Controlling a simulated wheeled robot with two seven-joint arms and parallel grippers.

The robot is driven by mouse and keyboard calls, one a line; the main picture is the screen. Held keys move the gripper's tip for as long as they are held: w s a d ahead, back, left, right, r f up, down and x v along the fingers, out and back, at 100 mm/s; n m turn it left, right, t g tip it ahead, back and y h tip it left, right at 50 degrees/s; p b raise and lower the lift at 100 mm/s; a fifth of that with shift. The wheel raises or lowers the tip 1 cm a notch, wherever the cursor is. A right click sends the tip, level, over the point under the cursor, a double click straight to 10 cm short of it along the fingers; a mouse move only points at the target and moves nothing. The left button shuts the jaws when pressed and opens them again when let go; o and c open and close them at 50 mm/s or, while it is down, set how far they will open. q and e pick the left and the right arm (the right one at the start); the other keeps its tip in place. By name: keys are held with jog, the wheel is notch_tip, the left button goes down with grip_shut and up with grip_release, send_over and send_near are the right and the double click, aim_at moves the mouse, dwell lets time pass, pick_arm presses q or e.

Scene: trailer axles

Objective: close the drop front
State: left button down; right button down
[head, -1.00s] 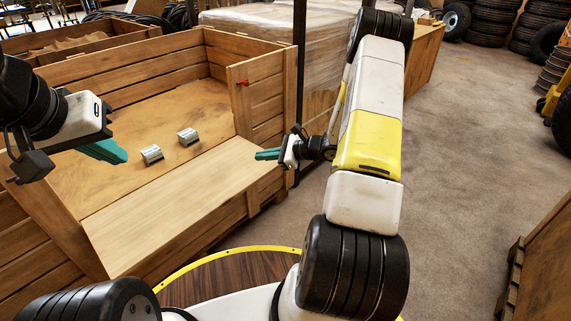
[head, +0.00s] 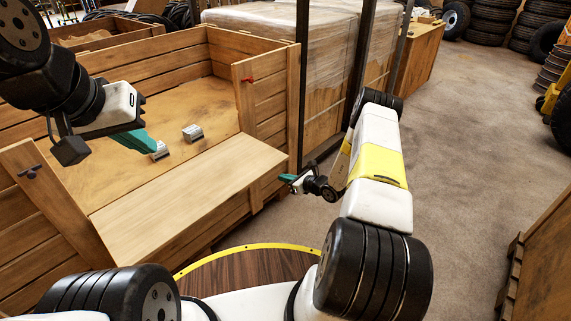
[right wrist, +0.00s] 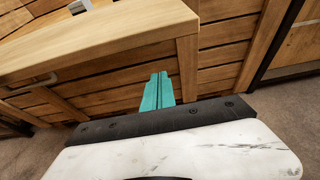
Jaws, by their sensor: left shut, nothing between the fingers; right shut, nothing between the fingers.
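The drop front (head: 190,200) is a pale wooden panel folded down, lying nearly flat across the front of a big wooden crate (head: 165,57). Its broad face and outer edge also show in the right wrist view (right wrist: 110,32). My left gripper (head: 150,147) is shut and empty, above the crate's inside at the left. My right gripper (head: 287,178) is shut and empty, just outside the panel's right end. Its teal fingers (right wrist: 157,92) show in the right wrist view, apart from the panel's edge as far as I can tell.
Two small silver cylindrical parts (head: 193,133) sit on the crate floor, one partly hidden by my left fingers. A red latch (head: 248,79) is on the right post and a dark one (head: 30,171) on the left. Wrapped goods stand behind; open floor lies right.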

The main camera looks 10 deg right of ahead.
jog(key=shift+w+a+r, duration=0.1)
jog(key=shift+w+r, duration=0.1)
jog(key=shift+r, duration=1.75)
